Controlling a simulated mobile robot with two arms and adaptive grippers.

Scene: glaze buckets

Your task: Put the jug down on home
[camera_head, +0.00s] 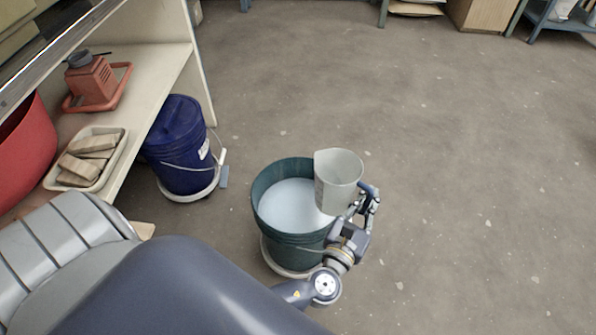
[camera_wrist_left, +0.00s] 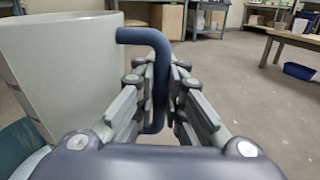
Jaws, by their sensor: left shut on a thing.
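The jug (camera_head: 339,180) is pale grey with a dark blue handle. It is over the right side of a green bucket (camera_head: 285,245) of pale liquid and looks about upright. My left gripper (camera_head: 366,204) is shut on the jug's handle, to the right of the jug. In the left wrist view the handle (camera_wrist_left: 152,38) runs down between the fingers (camera_wrist_left: 158,85), and the jug's wall (camera_wrist_left: 60,65) fills the left side. Whether the jug's base touches the liquid is hidden. No spot marked as home can be made out. My right gripper is not in view.
The green bucket stands on a round pale base on the floor. A lidded blue bucket (camera_head: 178,150) stands to its left. A shelf (camera_head: 150,85) at left holds a tray of blocks (camera_head: 90,158) and a red object (camera_head: 92,80). The floor (camera_head: 470,180) at right is clear.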

